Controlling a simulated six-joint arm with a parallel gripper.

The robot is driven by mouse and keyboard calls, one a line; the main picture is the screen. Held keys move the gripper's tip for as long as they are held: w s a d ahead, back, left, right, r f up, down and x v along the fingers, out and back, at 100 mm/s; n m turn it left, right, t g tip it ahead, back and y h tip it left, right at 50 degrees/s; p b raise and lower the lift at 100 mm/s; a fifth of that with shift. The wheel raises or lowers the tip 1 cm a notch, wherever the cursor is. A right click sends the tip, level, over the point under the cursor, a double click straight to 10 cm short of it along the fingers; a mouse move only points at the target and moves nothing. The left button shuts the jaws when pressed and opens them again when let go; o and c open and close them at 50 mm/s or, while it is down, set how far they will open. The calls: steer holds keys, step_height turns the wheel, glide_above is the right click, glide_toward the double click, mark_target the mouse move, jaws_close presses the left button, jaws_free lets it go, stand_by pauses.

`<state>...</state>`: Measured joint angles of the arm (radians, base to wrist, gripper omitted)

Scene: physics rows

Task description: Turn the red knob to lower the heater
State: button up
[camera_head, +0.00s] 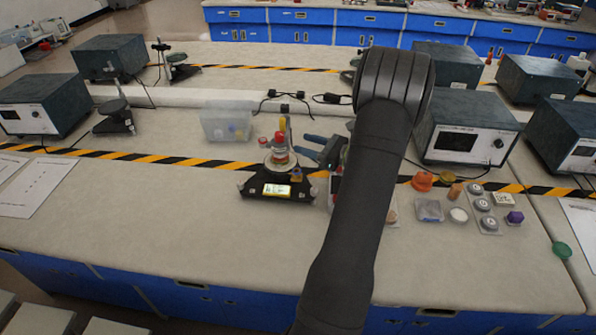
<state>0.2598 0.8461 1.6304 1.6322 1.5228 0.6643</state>
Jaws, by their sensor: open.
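A small device with a dark base (260,189) and a lit display stands on the bench near the middle. A red knob-like part (279,138) sits at the upper part of the stack above this base. My gripper (304,145) is open just right of that red part, with its fingers pointing left towards it. The fingers look apart from it, though contact is hard to judge at this size. A red-edged item (333,190) right of the base is mostly hidden behind my arm.
A clear plastic bin (226,123) stands behind left of the device. Grey instrument boxes (463,130) stand at the right and left. Small loose items, including an orange one (422,181), lie right of my arm.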

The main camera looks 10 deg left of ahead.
steer(key=v, duration=0.6)
steer(key=s+a+r+m+t+h, duration=0.2)
steer(key=s+a+r+m+t, duration=0.15)
steer(key=a+t, duration=0.35)
steer(key=s+f+m+t+h, duration=0.2)
steer(key=s+m+t+h, duration=0.1)
steer(key=s+m+h, duration=0.2)
steer(key=shift+s+f+h, duration=0.4)
steer(key=shift+s+h, duration=0.6)
steer(key=shift+h, duration=0.1)
steer(key=shift+a+m, duration=0.1)
steer(key=shift+m, duration=0.15)
